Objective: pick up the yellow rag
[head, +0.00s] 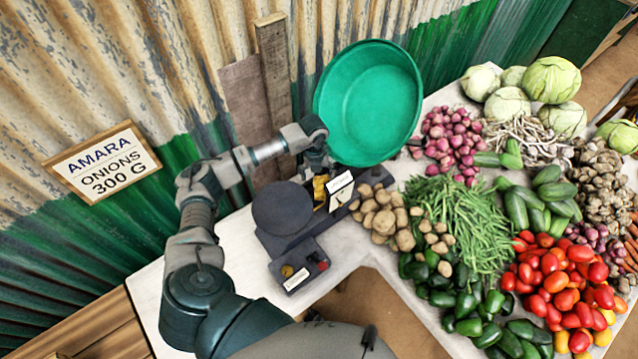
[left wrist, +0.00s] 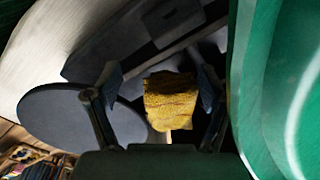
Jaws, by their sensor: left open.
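The yellow rag (head: 320,187) is a small bunched cloth on the dark weighing scale (head: 297,250), between its round dark plate (head: 280,208) and a white dial card (head: 341,188). My left gripper (head: 317,165) is right above the rag, pointing down, and hides part of it. In the left wrist view the rag (left wrist: 170,100) lies between the two open fingers (left wrist: 160,86), with a gap on the left; whether the right finger touches it I cannot tell. My right gripper is not in view.
A large green basin (head: 368,105) stands tilted close to the right of my left gripper. Potatoes (head: 385,215), onions (head: 450,140), green beans (head: 460,220) and tomatoes (head: 560,285) crowd the table to the right. A corrugated wall (head: 100,230) with an onion sign (head: 100,163) is behind.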

